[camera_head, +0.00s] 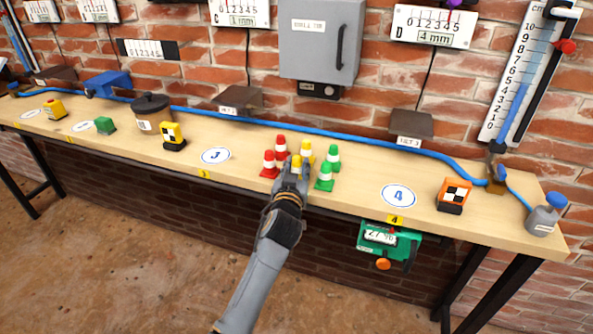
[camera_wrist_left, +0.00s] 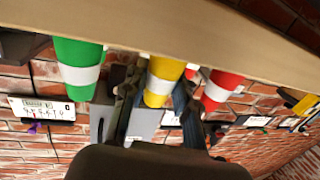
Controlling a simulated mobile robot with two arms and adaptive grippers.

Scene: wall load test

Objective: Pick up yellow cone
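In the left wrist view, which is upside down, a yellow cone (camera_wrist_left: 164,75) is between the two spread fingers of my left gripper. A gap shows beside the left-hand finger, so the fingers look open around the cone. The cone's base is out of clear sight. My right gripper is not in view.
Red cones (camera_head: 269,164) stand close on the left and green cones (camera_head: 325,177) close on the right. A blue hose (camera_head: 375,142) runs along the back of the workbench (camera_head: 240,174). A green device (camera_head: 386,243) hangs below the front edge.

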